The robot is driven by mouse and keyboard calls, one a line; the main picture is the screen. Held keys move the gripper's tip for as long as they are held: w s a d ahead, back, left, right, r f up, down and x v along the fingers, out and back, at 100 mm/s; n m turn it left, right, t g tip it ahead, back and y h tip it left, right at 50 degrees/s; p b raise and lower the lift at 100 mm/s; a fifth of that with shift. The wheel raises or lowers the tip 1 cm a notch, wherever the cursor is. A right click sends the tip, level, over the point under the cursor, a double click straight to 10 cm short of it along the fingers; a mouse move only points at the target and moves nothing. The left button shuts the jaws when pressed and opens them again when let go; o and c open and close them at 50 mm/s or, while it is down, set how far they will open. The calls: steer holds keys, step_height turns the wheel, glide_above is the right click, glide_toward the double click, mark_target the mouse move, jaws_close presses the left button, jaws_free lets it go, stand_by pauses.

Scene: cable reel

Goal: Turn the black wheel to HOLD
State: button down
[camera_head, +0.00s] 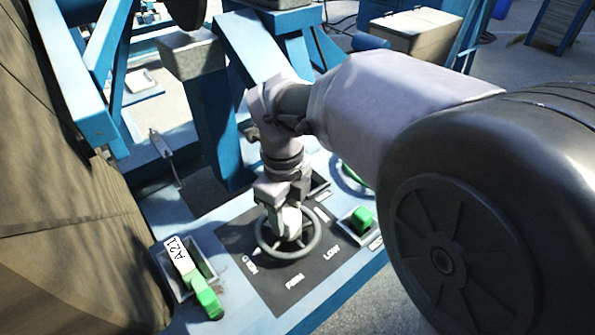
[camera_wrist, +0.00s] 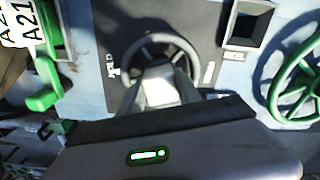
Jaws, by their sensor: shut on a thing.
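The black wheel (camera_head: 290,257) lies on a dark square panel (camera_head: 262,290) set in the blue deck. White labels stand around it; FIRM and LOW read fairly clearly, the others are too small or blurred to read surely. A small white pointer mark shows by the wheel's left rim. My gripper (camera_head: 286,222) comes down from above and is shut on the wheel near its middle. In the wrist view the wheel (camera_wrist: 155,38) shows beyond my gripper (camera_wrist: 161,88), which hides its near part.
A green lever (camera_head: 207,298) with a tag (camera_head: 180,254) reading A21 stands left of the panel. A green knob (camera_head: 362,217) in a square recess is to the right. A green handwheel (camera_wrist: 298,85) shows at the wrist view's right. Blue posts (camera_head: 215,120) rise behind.

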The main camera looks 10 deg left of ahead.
steer(key=shift+r, duration=0.1)
steer(key=c, duration=0.8)
jaws_free()
steer(key=shift+c, duration=0.2)
step_height(320, 180, up, 17)
steer(key=p, duration=0.6)
steer(key=shift+r, duration=0.15)
